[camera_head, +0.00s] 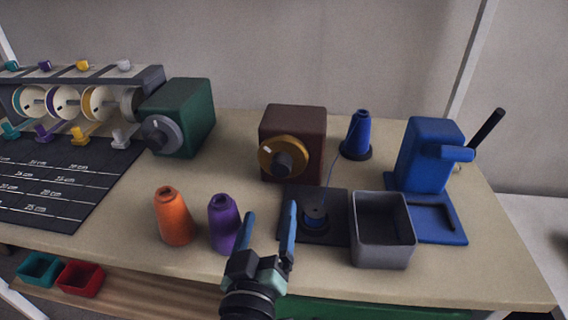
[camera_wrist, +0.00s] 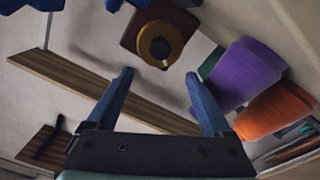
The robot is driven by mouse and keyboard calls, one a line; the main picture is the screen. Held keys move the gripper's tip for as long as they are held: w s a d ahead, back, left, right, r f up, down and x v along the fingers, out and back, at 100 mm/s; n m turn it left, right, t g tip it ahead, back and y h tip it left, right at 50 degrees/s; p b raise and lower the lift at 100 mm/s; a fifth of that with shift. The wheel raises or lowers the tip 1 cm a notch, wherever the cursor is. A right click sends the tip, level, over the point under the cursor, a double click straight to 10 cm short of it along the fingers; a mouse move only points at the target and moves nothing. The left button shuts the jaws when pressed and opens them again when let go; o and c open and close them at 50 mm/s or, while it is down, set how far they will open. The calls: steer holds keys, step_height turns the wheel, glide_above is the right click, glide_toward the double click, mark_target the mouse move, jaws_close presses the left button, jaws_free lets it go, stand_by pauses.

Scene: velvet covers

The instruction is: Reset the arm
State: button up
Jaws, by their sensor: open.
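My gripper (camera_head: 271,208) is over the front edge of the table, its two blue fingers apart with nothing between them. In the wrist view the open fingers (camera_wrist: 159,74) show against the scene beyond. A purple cone spool (camera_head: 223,226) stands just left of the fingers in the head view. A small dark blue spool on a black plate (camera_head: 334,211) is just right of them. In the wrist view the purple cone (camera_wrist: 240,73) and an orange cone (camera_wrist: 268,112) lie to the right of the fingers, with no visible hold on either.
The table (camera_head: 240,155) also carries an orange cone (camera_head: 173,218), green box (camera_head: 180,118), brown box with gold dial (camera_head: 292,132), blue cone (camera_head: 357,135), grey bin (camera_head: 383,255) and blue device (camera_head: 428,158). A spool rack (camera_head: 150,76) stands left; teal and red bins (camera_head: 80,279) sit below.

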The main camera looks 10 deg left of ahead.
steer(key=d+r+m+t, duration=0.2)
steer(key=r, duration=0.9)
steer(key=d+r+m+t, duration=0.2)
steer(key=d+r+t, duration=0.1)
steer(key=r, duration=0.9)
steer(key=s+d+r+m+t, duration=0.1)
steer(key=s+r+t, duration=0.1)
steer(key=s+r, duration=0.5)
steer(key=s+d+r+t, duration=0.2)
steer(key=s+r, duration=0.1)
steer(key=r, duration=0.7)
step_height(320, 180, up, 24)
steer(key=p, duration=2.3)
steer(key=shift+a+f, duration=0.15)
steer(key=shift+a, duration=0.15)
steer(key=shift+f, duration=0.15)
step_height(320, 180, down, 65)
steer(key=b, duration=6.4)
steer(key=shift+b, duration=0.4)
